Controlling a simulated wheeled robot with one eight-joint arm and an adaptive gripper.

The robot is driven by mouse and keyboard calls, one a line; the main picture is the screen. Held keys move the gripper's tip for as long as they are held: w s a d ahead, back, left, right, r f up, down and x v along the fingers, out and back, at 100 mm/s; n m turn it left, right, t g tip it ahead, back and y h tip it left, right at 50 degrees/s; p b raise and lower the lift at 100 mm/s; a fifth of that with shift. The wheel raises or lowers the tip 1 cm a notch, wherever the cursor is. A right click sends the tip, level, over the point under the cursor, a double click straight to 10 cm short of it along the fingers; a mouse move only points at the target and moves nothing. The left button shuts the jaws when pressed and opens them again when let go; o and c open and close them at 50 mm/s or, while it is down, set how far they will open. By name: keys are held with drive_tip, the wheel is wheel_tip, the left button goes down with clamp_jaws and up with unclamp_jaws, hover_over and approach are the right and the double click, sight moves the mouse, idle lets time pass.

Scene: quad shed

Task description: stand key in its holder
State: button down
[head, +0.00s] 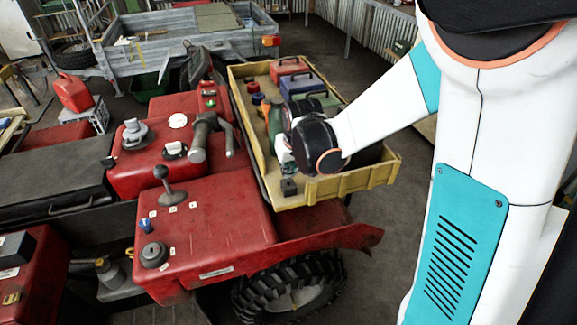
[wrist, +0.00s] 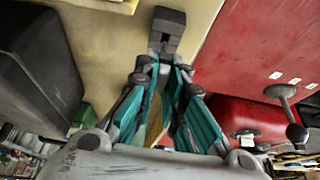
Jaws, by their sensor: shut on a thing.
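My gripper (head: 287,170) is over the near end of the yellow tray, its fingers pointing down. In the wrist view its teal-padded fingers (wrist: 166,66) are close together and shut on the key, which the fingers mostly hide. A small dark grey block, which looks like the holder (head: 289,188), stands on the tray floor just below the fingertips. It also shows in the wrist view (wrist: 170,20), straight beyond the fingertips. I cannot tell whether the key touches the holder or is in it.
The yellow tray (head: 345,186) has low walls around the holder. Red and blue boxes (head: 290,69), small jars and a green bottle (head: 275,122) stand farther back in it. The red quad body (head: 215,235) with levers and knobs lies to the left.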

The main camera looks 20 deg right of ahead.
drive_tip(key=shift+f+b, duration=1.4)
drive_tip(key=shift+f, duration=0.35)
drive_tip(key=c, duration=1.6)
unclamp_jaws()
drive_tip(key=shift+r, duration=0.15)
drive_tip(key=v, duration=1.2)
drive_tip(key=s+r+t, duration=0.2)
drive_tip(key=s+r, duration=0.1)
drive_tip(key=s, duration=1.5)
drive_tip(key=shift+s+t, duration=0.25)
drive_tip(key=shift+t, duration=0.15)
